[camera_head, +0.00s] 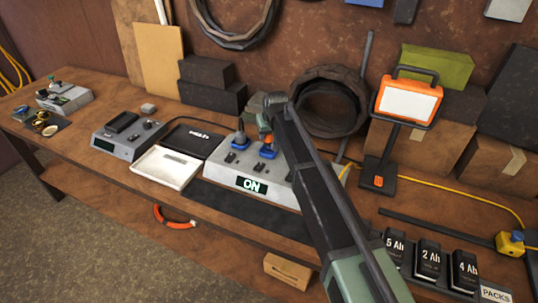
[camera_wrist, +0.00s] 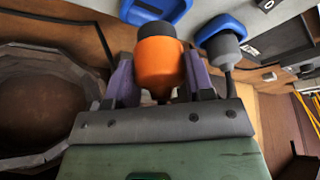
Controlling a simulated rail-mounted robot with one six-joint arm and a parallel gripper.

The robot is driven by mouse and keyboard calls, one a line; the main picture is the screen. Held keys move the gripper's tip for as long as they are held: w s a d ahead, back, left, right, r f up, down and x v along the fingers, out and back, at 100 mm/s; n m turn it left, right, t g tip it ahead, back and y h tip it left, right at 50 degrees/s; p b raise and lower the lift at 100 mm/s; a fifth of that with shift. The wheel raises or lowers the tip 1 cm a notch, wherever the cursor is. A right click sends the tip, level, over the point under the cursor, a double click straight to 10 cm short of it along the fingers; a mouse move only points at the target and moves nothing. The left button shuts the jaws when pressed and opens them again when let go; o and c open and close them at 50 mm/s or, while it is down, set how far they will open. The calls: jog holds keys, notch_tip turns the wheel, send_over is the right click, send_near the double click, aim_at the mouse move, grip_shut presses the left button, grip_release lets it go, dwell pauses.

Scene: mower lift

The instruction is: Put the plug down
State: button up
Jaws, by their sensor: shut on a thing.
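My gripper (camera_head: 264,122) is shut on an orange plug with a dark collar. The plug (camera_wrist: 161,62) fills the space between the purple fingers in the wrist view. In the head view the plug (camera_head: 266,138) is mostly hidden, just above a blue socket (camera_head: 267,152) on the grey panel box (camera_head: 215,176). The dark collar meets or nearly meets the blue socket (camera_wrist: 157,10) in the wrist view. I cannot tell whether it is seated. A grey plug (camera_head: 239,137) stands in the other blue socket to the left; it also shows in the wrist view (camera_wrist: 223,46).
The panel's display (camera_head: 251,185) reads ON. A white tray (camera_head: 166,167) lies to its left. A black coil (camera_head: 328,101) and an orange work lamp (camera_head: 408,101) stand behind my arm. Battery packs (camera_head: 428,259) and a yellow connector (camera_head: 511,243) are at right.

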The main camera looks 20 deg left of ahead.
aim_at(269, 141)
jog(key=shift+f+b, duration=2.3)
jog(key=o, duration=1)
jog(key=shift+o, duration=0.2)
jog(key=shift+r, duration=0.1)
jog(key=shift+r+p, duration=0.25)
jog(key=shift+p, duration=0.1)
jog(key=p+v, duration=1.1)
jog(key=v, duration=0.1)
